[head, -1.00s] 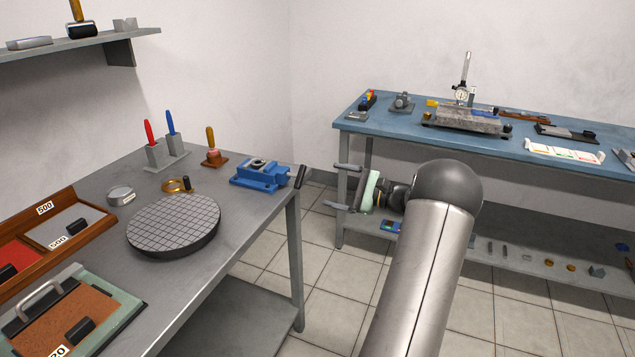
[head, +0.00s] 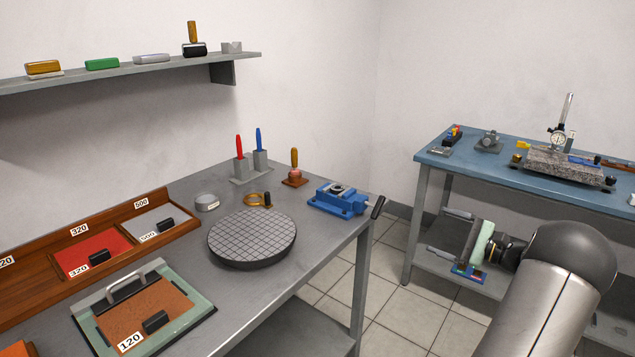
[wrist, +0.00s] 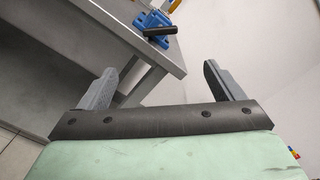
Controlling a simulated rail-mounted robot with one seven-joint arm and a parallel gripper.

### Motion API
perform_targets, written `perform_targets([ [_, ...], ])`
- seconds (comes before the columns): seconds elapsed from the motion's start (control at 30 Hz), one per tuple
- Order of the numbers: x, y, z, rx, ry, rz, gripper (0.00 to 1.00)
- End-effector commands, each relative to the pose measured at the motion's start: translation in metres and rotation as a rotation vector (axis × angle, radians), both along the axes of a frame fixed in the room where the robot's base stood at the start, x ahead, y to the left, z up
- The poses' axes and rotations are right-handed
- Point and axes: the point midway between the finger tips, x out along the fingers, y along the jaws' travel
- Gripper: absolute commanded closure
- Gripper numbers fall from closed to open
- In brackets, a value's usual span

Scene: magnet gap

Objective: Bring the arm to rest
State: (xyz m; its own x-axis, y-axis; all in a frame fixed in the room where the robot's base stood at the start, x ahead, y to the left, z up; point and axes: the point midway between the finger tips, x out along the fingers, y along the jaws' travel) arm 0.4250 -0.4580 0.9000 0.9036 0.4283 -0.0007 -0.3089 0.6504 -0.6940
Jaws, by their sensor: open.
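My gripper (head: 446,232) is at the right in the head view, out in the open space between the grey bench and the blue table. Its two grey fingers are spread wide apart with nothing between them. In the wrist view my gripper (wrist: 162,88) also shows open and empty, with the fingers on either side of a dark plate and a pale green body below. My arm reaches in from the lower right of the head view, bent at a round dark joint.
The grey bench (head: 290,300) holds a round gridded plate (head: 252,238), a blue vise (head: 338,200) and a green-framed sanding board (head: 145,310). The vise's dark handle sticks out past the bench corner. The blue table (head: 475,155) stands behind my gripper. Tiled floor (head: 400,310) lies open between them.

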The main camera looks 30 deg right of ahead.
Motion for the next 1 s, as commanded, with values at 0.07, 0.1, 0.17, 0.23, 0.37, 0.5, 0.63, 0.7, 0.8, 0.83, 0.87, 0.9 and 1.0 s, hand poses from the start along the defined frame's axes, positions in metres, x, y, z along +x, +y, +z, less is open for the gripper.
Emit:
perform_targets([
  [0.07,0.000,0.000,0.000,0.000,0.000,0.000,0.13],
  [0.1,0.001,0.001,0.000,-0.001,0.001,0.001,0.13],
  [0.17,0.004,0.006,0.002,-0.006,0.009,0.014,0.13],
  [0.23,0.013,0.023,0.006,-0.023,0.033,0.049,0.13],
  [0.37,0.039,0.090,0.019,-0.106,0.133,0.190,0.13],
  [0.5,0.054,0.196,0.032,-0.274,0.281,0.419,0.13],
  [0.63,0.038,0.295,0.042,-0.490,0.400,0.647,0.13],
  [0.7,0.017,0.345,0.048,-0.636,0.447,0.780,0.13],
  [0.8,-0.026,0.404,0.055,-0.883,0.484,0.972,0.13],
  [0.83,-0.040,0.417,0.057,-0.961,0.486,1.027,0.13],
  [0.87,-0.054,0.429,0.059,-1.038,0.481,1.079,0.13],
  [0.9,-0.073,0.442,0.062,-1.143,0.471,1.145,0.13],
  [1.0,-0.114,0.460,0.066,-1.385,0.417,1.282,0.13],
])
